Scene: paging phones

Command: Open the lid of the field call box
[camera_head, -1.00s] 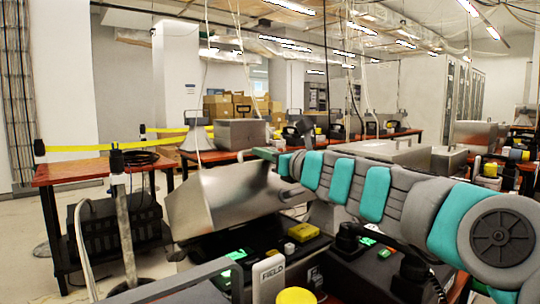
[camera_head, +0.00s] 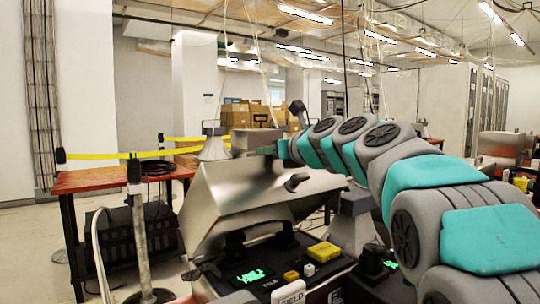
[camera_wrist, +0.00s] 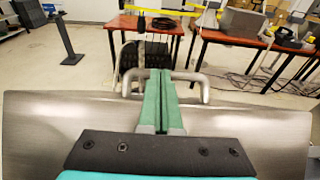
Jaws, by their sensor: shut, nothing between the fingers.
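The field call box has a brushed-metal lid (camera_head: 235,195) that stands raised and tilted above its dark control panel (camera_head: 300,250). In the head view my gripper (camera_head: 266,150) is at the lid's top edge, partly hidden. In the wrist view the lid's metal surface (camera_wrist: 50,128) spreads beneath my gripper (camera_wrist: 160,75). Its green fingers are together, with nothing between them, and overlap a grey bar handle (camera_wrist: 197,78) at the lid's edge. I cannot tell whether they touch.
A red-topped table (camera_head: 110,178) stands at the left, with a dark unit beneath. A metal post (camera_head: 140,235) stands close left of the box. Yellow tape (camera_head: 95,156) stretches behind. Cardboard boxes (camera_head: 245,115) are farther back. Open floor lies at the left.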

